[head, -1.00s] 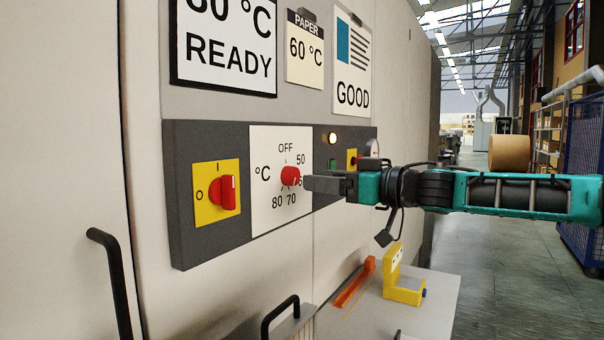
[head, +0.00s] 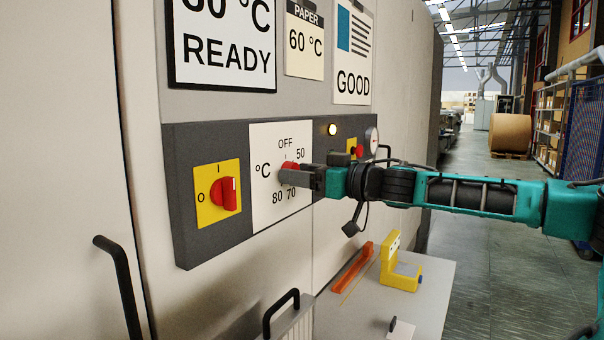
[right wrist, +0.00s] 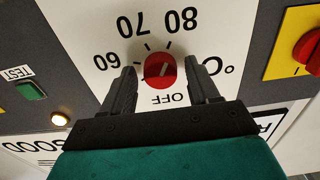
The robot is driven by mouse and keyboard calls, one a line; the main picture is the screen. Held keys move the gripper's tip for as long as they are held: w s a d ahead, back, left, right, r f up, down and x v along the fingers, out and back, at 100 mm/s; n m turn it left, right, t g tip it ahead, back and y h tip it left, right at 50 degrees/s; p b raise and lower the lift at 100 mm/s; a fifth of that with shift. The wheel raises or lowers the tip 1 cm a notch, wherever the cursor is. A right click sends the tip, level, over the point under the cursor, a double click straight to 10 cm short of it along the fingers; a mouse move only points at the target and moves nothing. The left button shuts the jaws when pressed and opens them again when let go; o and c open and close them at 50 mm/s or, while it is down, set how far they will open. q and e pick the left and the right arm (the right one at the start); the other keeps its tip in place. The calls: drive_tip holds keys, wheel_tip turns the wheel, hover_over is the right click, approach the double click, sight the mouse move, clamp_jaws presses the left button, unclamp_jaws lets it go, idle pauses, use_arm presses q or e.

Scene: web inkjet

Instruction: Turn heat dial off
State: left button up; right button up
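The heat dial is a red knob (head: 289,167) on a white panel (head: 265,205) marked °C, with OFF at the top and 50, 70 and 80 around it. The knob also shows in the right wrist view (right wrist: 160,70), where the panel appears upside down and OFF is at the bottom. I cannot tell exactly which mark the knob points to. My right gripper (right wrist: 160,84) is open, with one finger on each side of the knob and a small gap on both sides. In the head view my right gripper (head: 296,174) partly covers the knob. My left gripper is not in view.
A yellow plate with a red rotary switch (head: 226,195) is left of the dial. A lit lamp (head: 332,129), a gauge (head: 371,140) and a green TEST button (right wrist: 30,90) are on its right. Below stand a black handle (head: 281,312) and a table with a yellow tool (head: 402,275).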

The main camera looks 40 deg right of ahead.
drive_tip(key=c, duration=0.9)
